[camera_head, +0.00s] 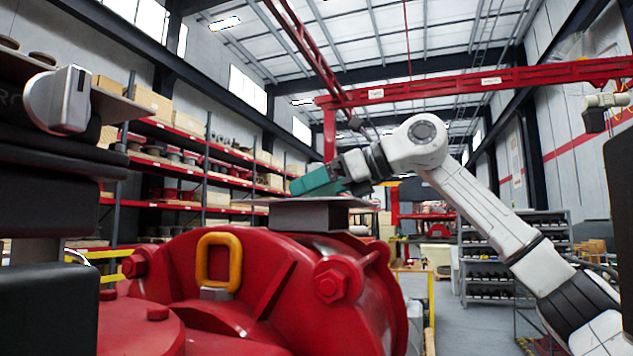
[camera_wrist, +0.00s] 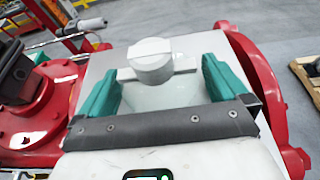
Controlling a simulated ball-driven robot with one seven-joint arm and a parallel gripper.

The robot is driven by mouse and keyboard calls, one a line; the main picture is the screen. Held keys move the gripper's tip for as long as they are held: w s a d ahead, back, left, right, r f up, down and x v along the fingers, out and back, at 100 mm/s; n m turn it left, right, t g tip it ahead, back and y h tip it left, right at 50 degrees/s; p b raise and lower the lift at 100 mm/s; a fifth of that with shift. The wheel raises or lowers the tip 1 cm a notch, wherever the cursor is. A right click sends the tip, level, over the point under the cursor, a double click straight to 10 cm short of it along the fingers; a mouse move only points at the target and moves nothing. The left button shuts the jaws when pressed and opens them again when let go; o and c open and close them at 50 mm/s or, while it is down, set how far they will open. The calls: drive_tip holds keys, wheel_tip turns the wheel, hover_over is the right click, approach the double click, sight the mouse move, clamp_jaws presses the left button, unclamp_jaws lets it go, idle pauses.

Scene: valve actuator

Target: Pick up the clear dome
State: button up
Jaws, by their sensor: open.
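My gripper (camera_head: 318,181) is teal and hangs just above a grey plate on top of the red valve actuator (camera_head: 240,290) in the head view. In the wrist view my gripper (camera_wrist: 160,88) is open, with its teal fingers wide apart. A pale grey round knob with a crossbar (camera_wrist: 152,60) shows between and beyond the fingers, over a pale plate (camera_wrist: 92,75). A faint whitish, see-through patch (camera_wrist: 165,96) lies between the fingers. It may be the clear dome, but its outline is hard to tell. I cannot tell whether the fingers touch anything.
A yellow lifting eye (camera_head: 219,262) and large red bolts stand out from the actuator. A silver knob (camera_head: 58,100) on a dark stand is close at the left. Shelves (camera_head: 180,165) line the back left. A grey rack (camera_head: 515,255) stands at the right, with open floor before it.

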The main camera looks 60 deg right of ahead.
sight(317, 164)
drive_tip(key=c, duration=1.1)
drive_tip(key=shift+o, duration=0.2)
drive_tip(key=shift+r, duration=0.55)
drive_tip(key=r, duration=0.2)
drive_tip(key=shift+s+a+r, duration=0.15)
drive_tip(key=shift+a+r, duration=0.05)
drive_tip(key=shift+r, duration=0.1)
drive_tip(key=s+a+r+b, duration=0.2)
drive_tip(key=s+a+r, duration=0.6)
drive_tip(key=a+r, duration=0.1)
drive_tip(key=shift+s+a+r, duration=0.15)
drive_tip(key=shift+s+a, duration=0.15)
drive_tip(key=shift+a, duration=0.45)
